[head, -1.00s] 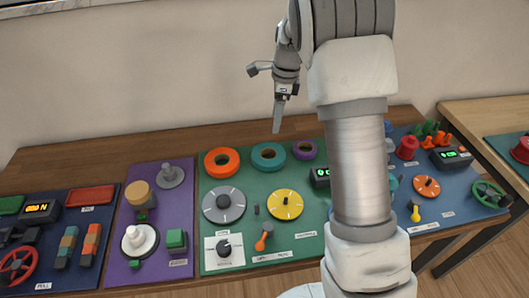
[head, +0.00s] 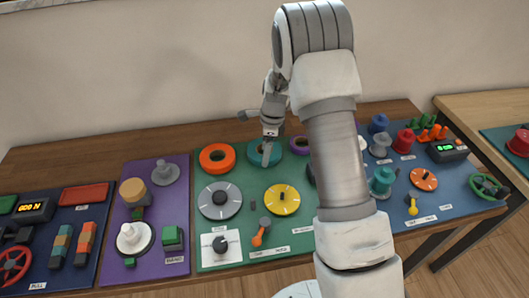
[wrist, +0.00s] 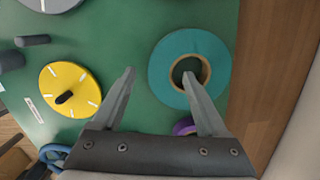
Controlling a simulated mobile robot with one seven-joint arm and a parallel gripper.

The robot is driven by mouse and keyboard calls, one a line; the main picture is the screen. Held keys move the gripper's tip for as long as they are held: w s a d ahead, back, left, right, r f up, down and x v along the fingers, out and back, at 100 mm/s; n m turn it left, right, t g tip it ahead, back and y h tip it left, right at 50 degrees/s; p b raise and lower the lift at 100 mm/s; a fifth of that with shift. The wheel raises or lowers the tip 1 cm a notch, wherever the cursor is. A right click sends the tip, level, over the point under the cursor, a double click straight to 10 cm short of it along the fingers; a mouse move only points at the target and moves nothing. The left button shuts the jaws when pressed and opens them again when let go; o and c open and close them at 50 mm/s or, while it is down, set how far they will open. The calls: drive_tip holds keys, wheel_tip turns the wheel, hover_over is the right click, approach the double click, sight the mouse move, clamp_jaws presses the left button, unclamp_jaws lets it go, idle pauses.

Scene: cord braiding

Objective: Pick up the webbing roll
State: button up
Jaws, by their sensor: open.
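Three rolls lie in a row along the back of the green panel: an orange one (head: 217,170), a teal one (head: 252,157) and a purple one (head: 299,152). No label shows which is the webbing roll. In the wrist view the teal roll (wrist: 217,62) lies flat with a tan core around its hole. My gripper (head: 266,163) is over the teal roll in the head view, hiding part of it. In the wrist view my gripper (wrist: 159,74) is open and empty, with its right finger crossing the roll's hole and its left finger left of the roll. Contact cannot be told.
A yellow dial (head: 291,205) and a grey dial (head: 211,210) stand in front of the rolls. A purple panel (head: 123,237) with knobs is to the left, a blue panel (head: 447,202) with knobs to the right. Bare wooden table (head: 215,133) runs behind the rolls.

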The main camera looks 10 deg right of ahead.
wheel_tip(320, 180, down, 2)
drive_tip(key=shift+a+f, duration=0.1)
clamp_jaws()
idle(0.4)
